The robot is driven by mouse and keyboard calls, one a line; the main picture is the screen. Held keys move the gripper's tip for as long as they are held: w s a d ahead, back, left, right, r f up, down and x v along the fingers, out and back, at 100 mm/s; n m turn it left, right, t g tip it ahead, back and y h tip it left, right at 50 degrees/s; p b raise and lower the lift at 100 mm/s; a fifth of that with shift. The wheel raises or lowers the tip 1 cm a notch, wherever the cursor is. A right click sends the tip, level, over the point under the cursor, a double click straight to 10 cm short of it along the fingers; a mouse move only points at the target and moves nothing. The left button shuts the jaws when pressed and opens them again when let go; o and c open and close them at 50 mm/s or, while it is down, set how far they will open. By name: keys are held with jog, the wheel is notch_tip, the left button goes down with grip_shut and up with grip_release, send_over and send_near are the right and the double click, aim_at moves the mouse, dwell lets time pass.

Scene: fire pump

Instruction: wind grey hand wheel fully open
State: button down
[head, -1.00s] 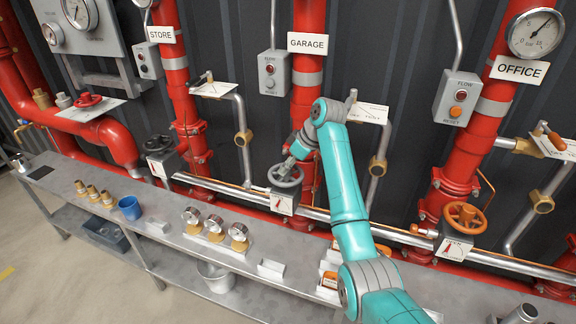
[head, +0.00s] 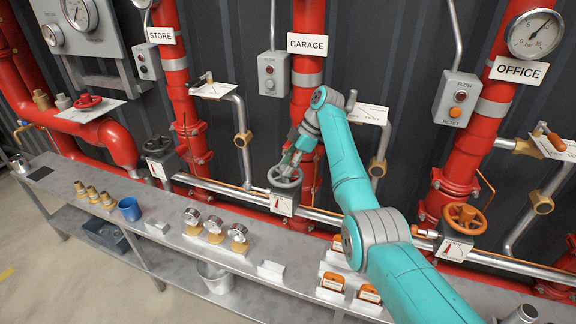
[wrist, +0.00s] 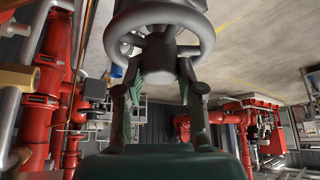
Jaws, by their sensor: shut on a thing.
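The grey hand wheel (head: 284,184) is on the valve under the GARAGE sign, above a box with a dial (head: 282,204). My gripper (head: 290,163) reaches down to the wheel from above and is shut on it near its middle. In the wrist view the wheel's thick rim (wrist: 112,38) fills the top. There my gripper's two fingers (wrist: 160,72) stand on either side of the wheel's hub and spokes. The fingertips are partly hidden behind the wheel. The dial's reading is too small to tell.
An orange hand wheel (head: 465,217) is to the right, under OFFICE, and a black one (head: 158,143) to the left, under STORE. Red pipes and a silver pipe run close behind.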

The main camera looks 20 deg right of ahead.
jog(key=c, duration=0.8)
grip_release()
jog(key=shift+a, duration=0.1)
